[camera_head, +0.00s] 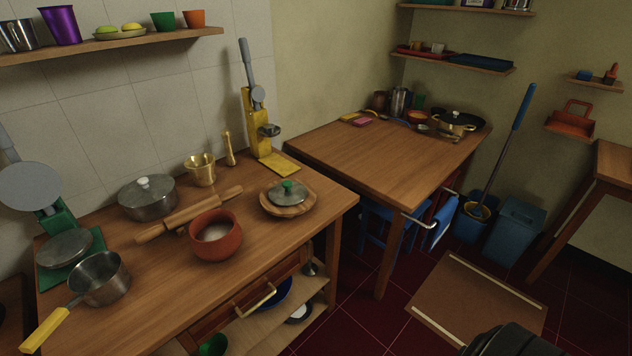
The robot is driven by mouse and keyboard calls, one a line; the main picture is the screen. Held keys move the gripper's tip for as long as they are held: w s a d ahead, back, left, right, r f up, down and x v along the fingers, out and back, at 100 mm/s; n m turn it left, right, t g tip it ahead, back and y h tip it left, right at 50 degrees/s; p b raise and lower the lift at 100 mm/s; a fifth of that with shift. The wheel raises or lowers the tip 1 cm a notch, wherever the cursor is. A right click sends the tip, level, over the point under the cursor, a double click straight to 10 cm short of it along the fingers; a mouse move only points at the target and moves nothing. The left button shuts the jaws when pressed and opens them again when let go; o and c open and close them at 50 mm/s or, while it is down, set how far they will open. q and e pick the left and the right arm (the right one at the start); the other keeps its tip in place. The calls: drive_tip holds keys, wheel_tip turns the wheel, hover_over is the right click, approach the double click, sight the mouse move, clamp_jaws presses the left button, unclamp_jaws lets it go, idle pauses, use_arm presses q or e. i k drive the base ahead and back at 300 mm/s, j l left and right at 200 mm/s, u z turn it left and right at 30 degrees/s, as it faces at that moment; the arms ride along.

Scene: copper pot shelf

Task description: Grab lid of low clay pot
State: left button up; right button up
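A grey lid (289,192) with a green knob sits on a low, wide tan vessel (270,211) near the right end of the left table. The tan vessel looks like a shallow pot or dish; I cannot tell its material. A reddish clay pot (216,247) stands to its left, open on top, with something pale inside. Neither of my grippers is in view.
On the left table (180,325) are a rolling pin (187,217), a lidded steel pot (148,203), a saucepan (100,283), a brass mortar (200,173) and a yellow press (255,125). Another table (390,165) stands behind right.

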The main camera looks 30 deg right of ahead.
sight(286, 192)
drive_tip(key=z, duration=0.8)
drive_tip(key=k+l, duration=0.1)
drive_tip(key=l, duration=0.25)
drive_tip(key=k+l+u, duration=0.1)
drive_tip(key=l, duration=0.3)
